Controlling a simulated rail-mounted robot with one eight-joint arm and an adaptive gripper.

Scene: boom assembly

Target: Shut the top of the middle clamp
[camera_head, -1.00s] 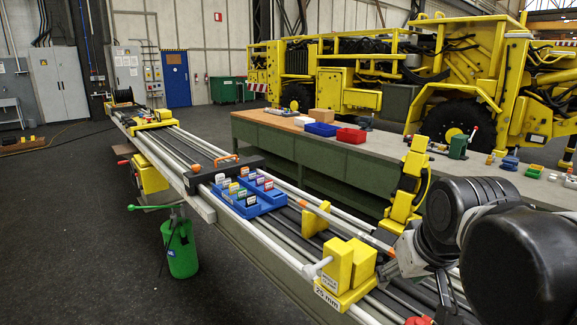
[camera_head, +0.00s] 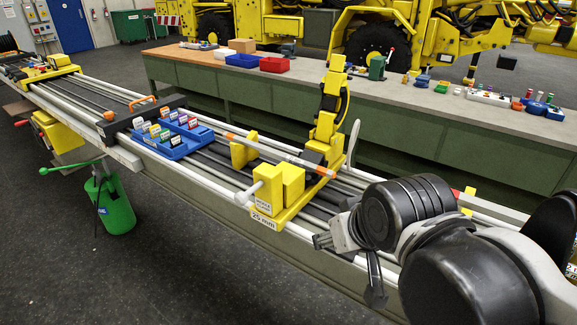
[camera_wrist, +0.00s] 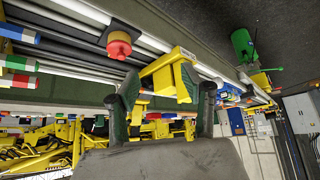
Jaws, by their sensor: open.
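The middle clamp is yellow, with its base block (camera_head: 285,185) on the rails above a "25 mm" label. Its yellow top (camera_head: 327,120) stands raised, open, at the far side of the rails. A white handle sticks out on the block's near side. My gripper (camera_head: 347,262) is open and empty, to the right of the block and nearer the camera, apart from it. In the wrist view, a yellow clamp part (camera_wrist: 172,72) shows beyond and between my two open fingers (camera_wrist: 163,108). Which part of the clamp this is, I cannot tell.
A blue tray (camera_head: 172,148) of coloured labelled pieces and a black crossbar with an orange handle (camera_head: 143,101) lie left along the rails. A long workbench (camera_head: 400,105) runs behind. A red round knob (camera_wrist: 118,45) shows in the wrist view.

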